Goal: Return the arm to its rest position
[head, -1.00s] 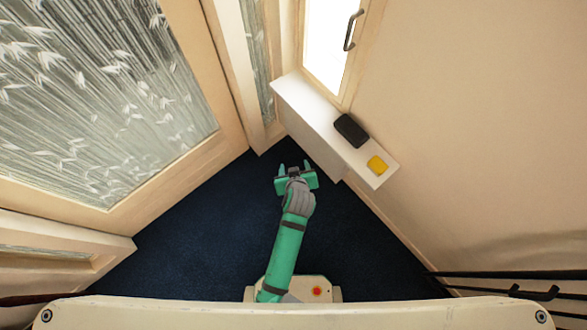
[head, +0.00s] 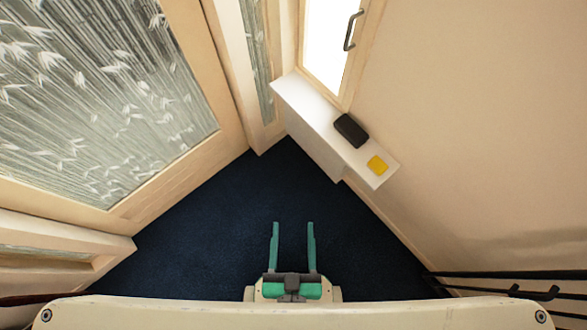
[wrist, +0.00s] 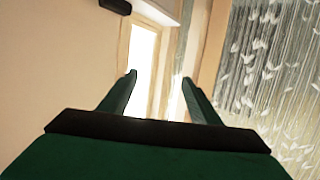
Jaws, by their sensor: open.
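My gripper (head: 293,226) is near the bottom middle of the head view, drawn in close to my own body. Its two green fingers are parallel and spread apart, with only dark floor showing between them. The wrist view shows the same two fingers (wrist: 158,76), open and empty, with the bright window and its frame beyond them. The rest of my arm is mostly hidden behind the gripper in the head view.
Bamboo-patterned panels (head: 95,90) stand at left. The dark blue floor (head: 215,225) is clear.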

